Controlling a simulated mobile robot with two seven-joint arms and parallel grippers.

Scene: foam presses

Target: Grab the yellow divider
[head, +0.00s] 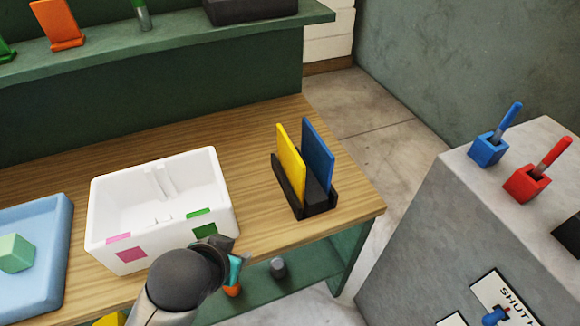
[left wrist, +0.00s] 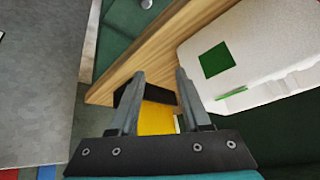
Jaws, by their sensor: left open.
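The yellow divider (head: 290,164) is a thin upright panel in the left slot of a black rack (head: 318,207) on the wooden table. A blue divider (head: 317,152) stands beside it in the same rack. My left gripper (head: 232,262) is in front of the white bin, left of and nearer than the rack. In the left wrist view the open left gripper (left wrist: 158,82) has its two grey fingers apart, with the yellow divider (left wrist: 156,118) showing beyond and between them, partly hidden. Part of the black rack (left wrist: 128,92) shows by the left finger. My right gripper is out of view.
The white bin (head: 104,192) with pink and green patches stands left of the rack. A blue tray (head: 62,240) holds a green cube (head: 15,253). A grey console (head: 440,230) stands at right. Table around the rack is clear.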

